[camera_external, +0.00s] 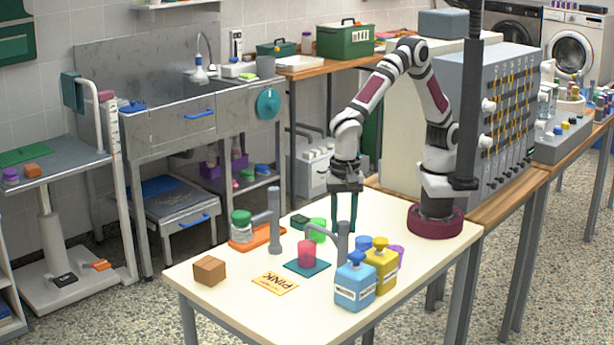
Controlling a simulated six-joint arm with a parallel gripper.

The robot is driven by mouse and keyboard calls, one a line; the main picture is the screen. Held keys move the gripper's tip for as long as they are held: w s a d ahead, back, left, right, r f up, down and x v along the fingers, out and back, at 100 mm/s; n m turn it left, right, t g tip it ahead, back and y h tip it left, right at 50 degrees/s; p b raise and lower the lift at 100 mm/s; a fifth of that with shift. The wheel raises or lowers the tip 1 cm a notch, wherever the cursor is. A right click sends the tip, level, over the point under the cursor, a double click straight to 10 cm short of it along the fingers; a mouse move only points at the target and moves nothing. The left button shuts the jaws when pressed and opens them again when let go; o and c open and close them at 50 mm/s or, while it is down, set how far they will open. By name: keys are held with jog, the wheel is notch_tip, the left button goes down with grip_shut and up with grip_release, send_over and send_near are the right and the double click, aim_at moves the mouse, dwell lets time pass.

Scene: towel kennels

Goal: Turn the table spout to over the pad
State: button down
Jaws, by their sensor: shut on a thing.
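The grey table spout (343,240) stands on the cream table, with its curved arm reaching left from its post. Its outlet end appears just above a pink cup (306,251). The cup stands on the dark teal pad (307,268). My gripper (344,227) points straight down with its dark green fingers at the top of the spout's post. It is shut on the spout; the exact contact is small and partly hidden.
Blue (355,285) and yellow (380,266) bottles stand close to the spout's right. A second grey post (274,220) stands left beside an orange tray (257,238). A green cup (317,230) stands behind.

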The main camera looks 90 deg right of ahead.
jog(key=c, duration=0.5)
grip_release()
notch_tip(320, 180, up, 16)
jog(key=shift+f, duration=0.1)
jog(key=s+d+n, duration=0.2)
jog(key=d+n, duration=0.1)
jog(key=d, duration=0.8)
jog(key=s+d+f+n+y, duration=0.1)
jog(key=s+d+f+n, duration=0.3)
jog(key=s+d, duration=0.3)
jog(key=s+d+f+n, duration=0.4)
jog(key=s+d+n, duration=0.1)
jog(key=s+d, duration=0.2)
jog(key=shift+s+n+y, duration=0.3)
jog(key=shift+s+y, duration=0.1)
jog(key=shift+s, duration=0.4)
